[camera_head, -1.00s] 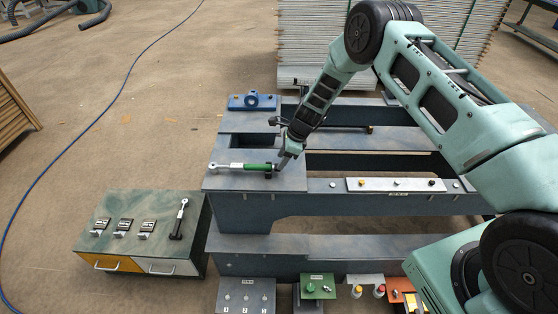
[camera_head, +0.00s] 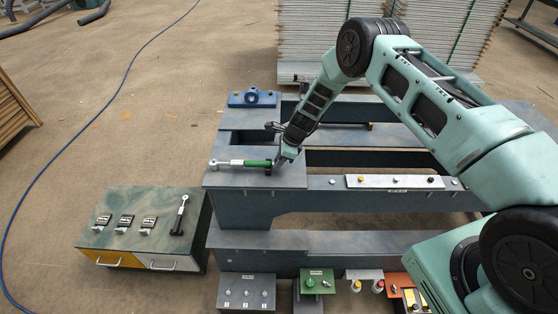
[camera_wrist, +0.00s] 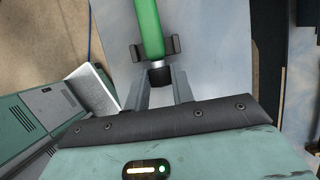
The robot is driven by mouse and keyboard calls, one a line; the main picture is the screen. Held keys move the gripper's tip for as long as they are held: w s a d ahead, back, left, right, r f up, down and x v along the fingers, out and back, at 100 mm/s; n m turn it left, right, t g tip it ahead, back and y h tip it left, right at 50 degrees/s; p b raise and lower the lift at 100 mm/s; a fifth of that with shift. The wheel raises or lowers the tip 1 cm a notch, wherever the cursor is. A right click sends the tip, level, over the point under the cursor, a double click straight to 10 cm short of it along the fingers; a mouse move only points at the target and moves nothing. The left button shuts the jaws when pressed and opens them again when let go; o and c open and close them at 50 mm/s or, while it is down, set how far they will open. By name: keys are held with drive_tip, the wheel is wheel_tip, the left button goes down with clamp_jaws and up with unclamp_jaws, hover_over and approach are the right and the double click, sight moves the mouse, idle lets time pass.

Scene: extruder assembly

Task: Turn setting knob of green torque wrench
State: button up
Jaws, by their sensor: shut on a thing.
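The green torque wrench (camera_head: 257,163) lies flat on the dark frame top, its silver head end pointing left. In the wrist view its green handle (camera_wrist: 152,28) runs up from the gripper, with a black setting knob (camera_wrist: 160,76) at the near end. My gripper (camera_head: 276,165) is at the right end of the handle. In the wrist view its fingers (camera_wrist: 160,82) are closed on both sides of the black knob. The contact faces are partly hidden.
A light button panel (camera_head: 396,182) is to the right. Several control boxes line the front.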

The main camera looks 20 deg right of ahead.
drive_tip(key=shift+b, duration=0.3)
drive_tip(key=t+b, duration=0.1)
drive_tip(key=b, duration=0.1)
drive_tip(key=t+b, duration=0.1)
drive_tip(key=b, duration=0.1)
drive_tip(key=shift+s+f+n+t+h, duration=0.3)
drive_tip(key=shift+f, duration=0.1)
drive_tip(key=t+b, duration=0.1)
drive_tip(key=b, duration=0.1)
drive_tip(key=t+b, duration=0.1)
drive_tip(key=b, duration=0.4)
drive_tip(key=shift+s+a+f+n+t+h+b, duration=0.15)
drive_tip(key=shift+s+f+n+t+h+b, duration=0.15)
drive_tip(key=shift+f+t+h+b, duration=0.1)
drive_tip(key=t+b, duration=0.1)
drive_tip(key=b, duration=0.1)
drive_tip(key=t+b, duration=0.1)
drive_tip(key=b, duration=0.2)
drive_tip(key=n+t+b, duration=0.1)
drive_tip(key=b, duration=0.2)
drive_tip(key=shift+s+a+r+t+h, duration=0.1)
drive_tip(key=shift+s+a+t+h, duration=0.05)
drive_tip(key=shift+s+t+h, duration=0.2)
drive_tip(key=shift+r+t+b, duration=0.1)
drive_tip(key=shift+t+b, duration=0.35)
drive_tip(key=shift+b, duration=0.45)
drive_tip(key=shift+r, duration=0.1)
drive_tip(key=o, duration=1)
